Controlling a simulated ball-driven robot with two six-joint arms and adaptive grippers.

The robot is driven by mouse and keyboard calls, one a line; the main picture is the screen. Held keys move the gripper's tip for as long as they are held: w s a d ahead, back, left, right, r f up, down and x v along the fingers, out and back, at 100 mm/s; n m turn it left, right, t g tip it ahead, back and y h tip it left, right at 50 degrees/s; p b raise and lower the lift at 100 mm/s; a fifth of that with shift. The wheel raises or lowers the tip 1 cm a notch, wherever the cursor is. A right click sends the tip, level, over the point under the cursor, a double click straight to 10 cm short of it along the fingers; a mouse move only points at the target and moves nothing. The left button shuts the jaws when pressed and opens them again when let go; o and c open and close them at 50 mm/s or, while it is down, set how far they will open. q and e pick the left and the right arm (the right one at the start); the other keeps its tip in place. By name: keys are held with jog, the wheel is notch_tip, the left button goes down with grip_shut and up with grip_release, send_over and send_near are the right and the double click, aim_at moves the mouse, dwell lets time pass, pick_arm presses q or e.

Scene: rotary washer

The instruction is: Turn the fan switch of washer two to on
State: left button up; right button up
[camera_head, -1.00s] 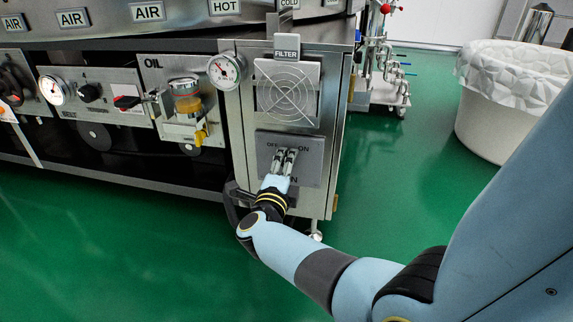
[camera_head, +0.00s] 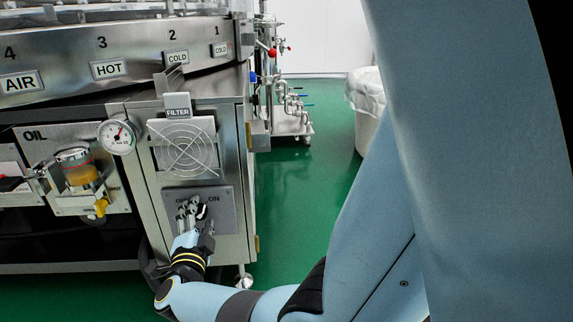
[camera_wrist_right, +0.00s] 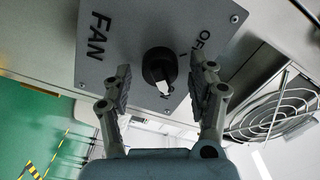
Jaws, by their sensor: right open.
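The fan switch (camera_wrist_right: 160,68) is a black rotary knob on a grey plate (camera_wrist_right: 120,35) marked FAN and OFF in the right wrist view. In the head view the plate (camera_head: 226,222) sits on the steel cabinet below the filter grille, with OFF left and ON right. My right gripper (camera_wrist_right: 160,75) is open, with one finger on each side of the knob. It is apart from the knob's sides as far as the wrist view shows. In the head view the gripper (camera_head: 192,208) partly hides the knob. My left gripper is not in view.
The round filter grille (camera_head: 186,148) is above the switch plate. A pressure gauge (camera_head: 117,137) and an oil unit (camera_head: 76,170) are to the left. A pipe stand (camera_head: 290,110) and a white bin (camera_head: 366,100) stand behind to the right. Green floor between is clear.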

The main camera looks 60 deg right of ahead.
jog(key=n, duration=0.2)
jog(key=n+p, duration=0.1)
jog(key=n, duration=0.3)
jog(key=shift+w+r+p, duration=0.15)
jog(key=shift+r+p, duration=0.2)
jog(key=n+p, duration=0.1)
jog(key=n, duration=0.4)
jog(key=shift+a+n, duration=0.1)
jog(key=shift+n, duration=0.3)
jog(key=s+a+r+n+t+y+p, duration=0.1)
jog(key=s+a+n+t+y+p, duration=0.15)
jog(key=s+a+p, duration=0.55)
pick_arm(q)
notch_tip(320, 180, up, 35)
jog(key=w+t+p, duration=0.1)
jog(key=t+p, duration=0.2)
jog(key=p, duration=1.2)
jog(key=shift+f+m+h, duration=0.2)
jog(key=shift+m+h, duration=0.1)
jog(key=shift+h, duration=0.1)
pick_arm(e)
jog(key=s+a+f+n+g+y, duration=0.1)
jog(key=s+y, duration=0.4)
jog(key=s, duration=0.7)
jog(key=s+a+f+n+g+y, duration=0.2)
jog(key=s+n+g+y, duration=0.3)
jog(key=s, duration=0.7)
jog(key=shift+s+f+n+g, duration=0.25)
jog(key=shift+f+n+g, duration=0.1)
jog(key=shift+f+n, duration=0.25)
